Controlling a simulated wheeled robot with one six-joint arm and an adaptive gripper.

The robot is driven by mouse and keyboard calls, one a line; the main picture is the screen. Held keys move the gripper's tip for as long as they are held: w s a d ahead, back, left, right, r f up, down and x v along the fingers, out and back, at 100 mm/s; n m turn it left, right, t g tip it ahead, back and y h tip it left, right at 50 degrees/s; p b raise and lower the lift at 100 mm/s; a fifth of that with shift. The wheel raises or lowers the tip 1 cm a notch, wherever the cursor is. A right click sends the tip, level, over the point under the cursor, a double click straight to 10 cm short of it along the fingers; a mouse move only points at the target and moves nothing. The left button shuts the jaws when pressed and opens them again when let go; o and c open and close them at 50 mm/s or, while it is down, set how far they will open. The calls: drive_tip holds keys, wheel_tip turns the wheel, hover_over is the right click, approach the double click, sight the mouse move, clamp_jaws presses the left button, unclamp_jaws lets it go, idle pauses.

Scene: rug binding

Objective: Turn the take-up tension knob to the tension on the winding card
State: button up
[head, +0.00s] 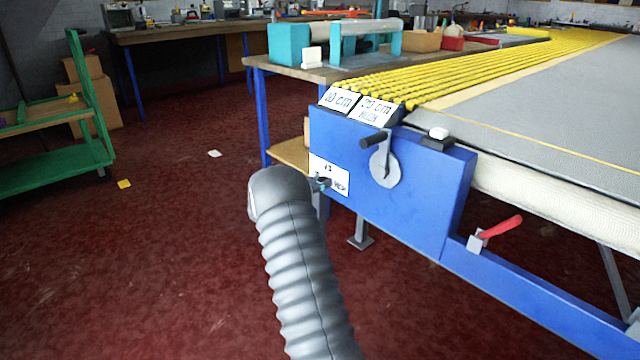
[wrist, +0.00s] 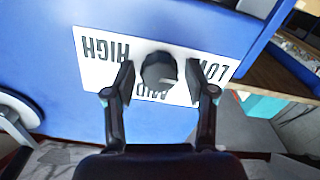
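The tension knob (wrist: 158,68) is dark and round, on a white plate (wrist: 98,62) that reads HIGH, MID and LOW upside down in the wrist view. I cannot tell its pointer's setting. My gripper (wrist: 159,80) is open, one finger on each side of the knob, with a small gap at both sides. In the head view the white plate (head: 337,181) is on the blue end panel, and my grey-sleeved arm hides most of the gripper (head: 321,184). Two white cards stand above: one reads 10 cm (head: 339,99), the other 20 cm (head: 373,109) with a blurred second line.
The blue machine panel (head: 410,205) carries a grey crank disc (head: 384,168) with a black handle, right of the plate. A red lever (head: 500,227) is lower right. Yellow cords (head: 470,70) run along the table top. The red floor at left is mostly clear.

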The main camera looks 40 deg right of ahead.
drive_tip(key=c, duration=0.8)
drive_tip(key=shift+f+m+b, duration=0.1)
drive_tip(key=shift+m+b, duration=0.2)
drive_tip(key=shift+b, duration=0.15)
drive_tip(key=shift+f+m+b, duration=0.2)
drive_tip(key=shift+m+b, duration=5.35)
drive_tip(key=shift+m, duration=12.05)
